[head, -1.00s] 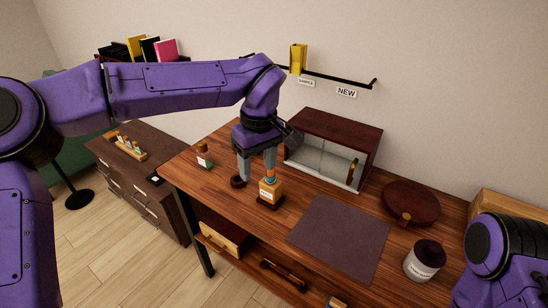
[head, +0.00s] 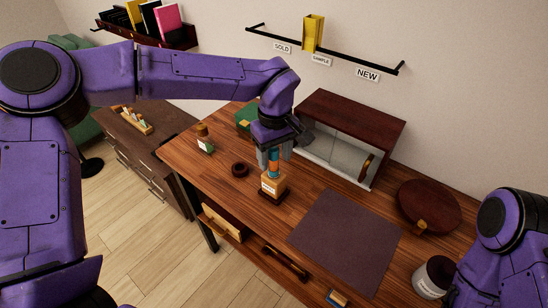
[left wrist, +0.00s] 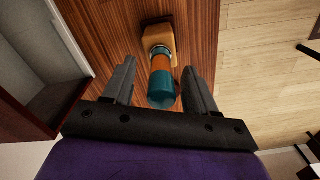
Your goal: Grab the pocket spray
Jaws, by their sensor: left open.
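The pocket spray, a slim orange and teal cylinder (head: 273,165), stands upright on a labelled wooden block (head: 271,187) on the table. My left gripper (head: 273,158) is open above the block, pointing down, with its fingers on either side of the spray's upper part. In the left wrist view the spray's teal top (left wrist: 162,92) shows between the two fingers (left wrist: 160,88), with a gap on each side. My right arm shows at the lower right, but its gripper is out of view.
A small brown bottle (head: 204,140) and a dark ring (head: 239,170) are left of the block. A glass-fronted cabinet (head: 352,125) stands behind on the right. A dark mat (head: 345,240), round wooden lid (head: 429,204) and jar (head: 433,278) are to the right. The mat is clear.

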